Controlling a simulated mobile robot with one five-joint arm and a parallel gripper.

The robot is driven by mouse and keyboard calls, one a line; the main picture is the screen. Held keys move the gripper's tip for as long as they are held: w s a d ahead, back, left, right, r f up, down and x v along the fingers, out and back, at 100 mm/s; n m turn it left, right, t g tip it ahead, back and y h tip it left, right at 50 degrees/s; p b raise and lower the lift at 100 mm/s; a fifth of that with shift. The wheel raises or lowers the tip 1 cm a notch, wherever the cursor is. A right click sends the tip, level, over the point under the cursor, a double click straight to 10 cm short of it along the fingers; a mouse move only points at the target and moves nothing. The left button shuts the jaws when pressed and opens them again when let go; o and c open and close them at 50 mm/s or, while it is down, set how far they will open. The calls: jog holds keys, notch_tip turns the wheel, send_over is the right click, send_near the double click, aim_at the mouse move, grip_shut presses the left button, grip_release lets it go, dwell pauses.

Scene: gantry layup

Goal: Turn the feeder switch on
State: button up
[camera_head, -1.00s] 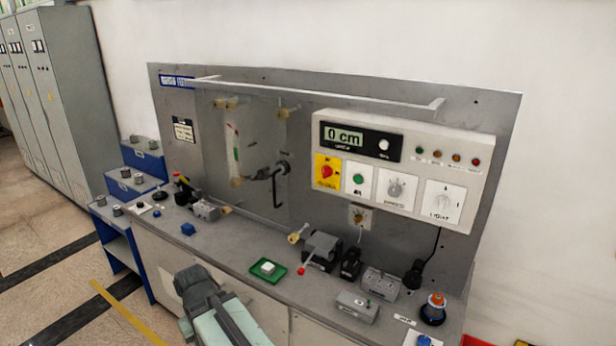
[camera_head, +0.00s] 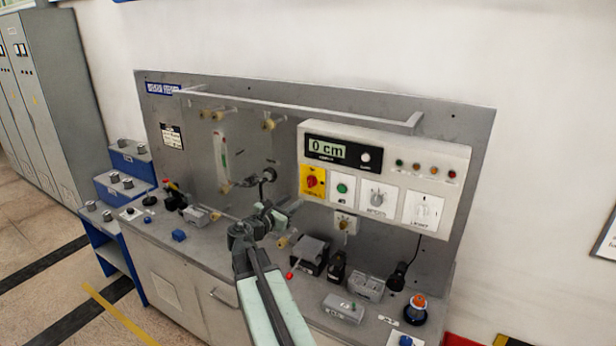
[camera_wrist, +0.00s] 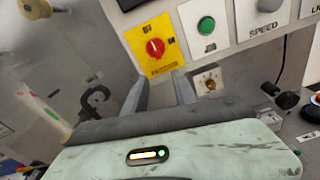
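The feeder switch (camera_head: 312,182) is a red rotary knob on a yellow plate, on the left of the white control box. In the wrist view the red knob (camera_wrist: 155,47) is above my fingertips, with small lettering above and below it. The lower label is blurred, and I cannot tell which position the knob points to. My gripper (camera_wrist: 160,84) has its two fingers apart with nothing between them, below the yellow plate and not touching the knob. In the head view my gripper (camera_head: 284,212) is raised in front of the panel, below and left of the switch.
A green button (camera_head: 342,188), a speed knob (camera_head: 376,198) and a light switch (camera_head: 422,211) sit right of it. A display (camera_head: 326,149) reads 0 cm above. A white rail (camera_head: 300,106) crosses the panel. A black crank (camera_head: 268,176) juts out at left. The bench holds several small devices.

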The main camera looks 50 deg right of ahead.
aim_at(309, 182)
jog(key=d, duration=0.3)
jog(key=w+d+r+n, duration=0.1)
jog(key=d, duration=0.2)
jog(key=w+d+r+n, duration=0.1)
jog(key=d, duration=0.2)
jog(key=shift+r+t+h, duration=0.2)
jog(key=shift+t+h, duration=0.1)
jog(key=shift+h, duration=0.1)
grip_shut()
